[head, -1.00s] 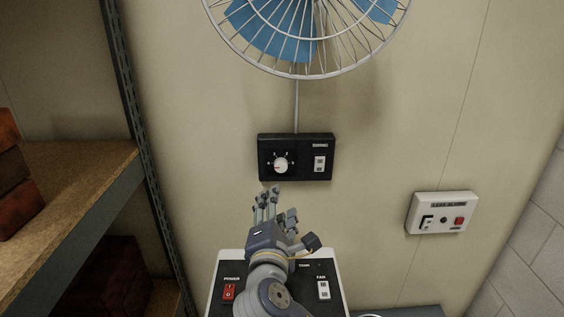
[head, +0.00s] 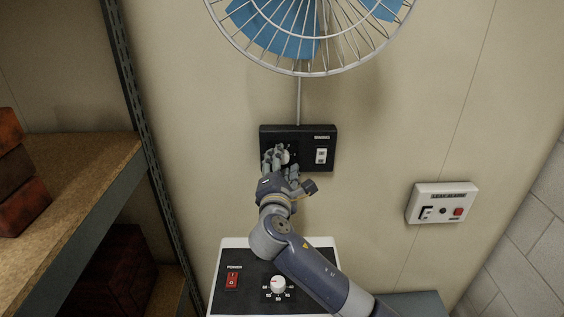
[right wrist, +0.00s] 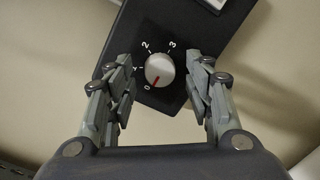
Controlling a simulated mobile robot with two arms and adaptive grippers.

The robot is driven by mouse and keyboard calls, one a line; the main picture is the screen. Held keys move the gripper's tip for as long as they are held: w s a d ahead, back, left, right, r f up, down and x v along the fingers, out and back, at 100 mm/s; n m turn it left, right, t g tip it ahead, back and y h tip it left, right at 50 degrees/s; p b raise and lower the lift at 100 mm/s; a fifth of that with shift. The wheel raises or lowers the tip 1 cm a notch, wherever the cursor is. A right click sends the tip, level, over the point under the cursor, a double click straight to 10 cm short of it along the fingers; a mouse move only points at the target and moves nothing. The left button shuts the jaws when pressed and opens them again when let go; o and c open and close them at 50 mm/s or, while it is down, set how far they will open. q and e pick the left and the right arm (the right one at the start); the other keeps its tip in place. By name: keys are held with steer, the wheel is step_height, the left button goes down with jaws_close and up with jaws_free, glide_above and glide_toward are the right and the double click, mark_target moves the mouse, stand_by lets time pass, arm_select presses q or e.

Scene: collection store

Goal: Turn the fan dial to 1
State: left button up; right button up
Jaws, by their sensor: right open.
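The fan control box (head: 298,133) is a black box on the wall below the blue-bladed fan (head: 275,35). Its round silver dial (right wrist: 159,70) shows in the right wrist view, with marks 0, 1, 2 and 3 around it. The dial's red pointer line is at the 0 mark. My right gripper (head: 280,157) is in front of the box and covers most of the dial in the head view. In the right wrist view the right gripper (right wrist: 162,85) is open, its fingers on either side of the dial with gaps. My left gripper is out of view.
A white rocker switch (head: 321,156) is on the box, right of the dial. Below stands a black-topped unit (head: 250,282) with a red power switch (head: 232,281) and its own knob (head: 278,284). Shelving (head: 85,165) stands at left.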

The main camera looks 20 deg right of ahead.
steer(key=shift+w, duration=0.1)
steer(key=c, duration=1.1)
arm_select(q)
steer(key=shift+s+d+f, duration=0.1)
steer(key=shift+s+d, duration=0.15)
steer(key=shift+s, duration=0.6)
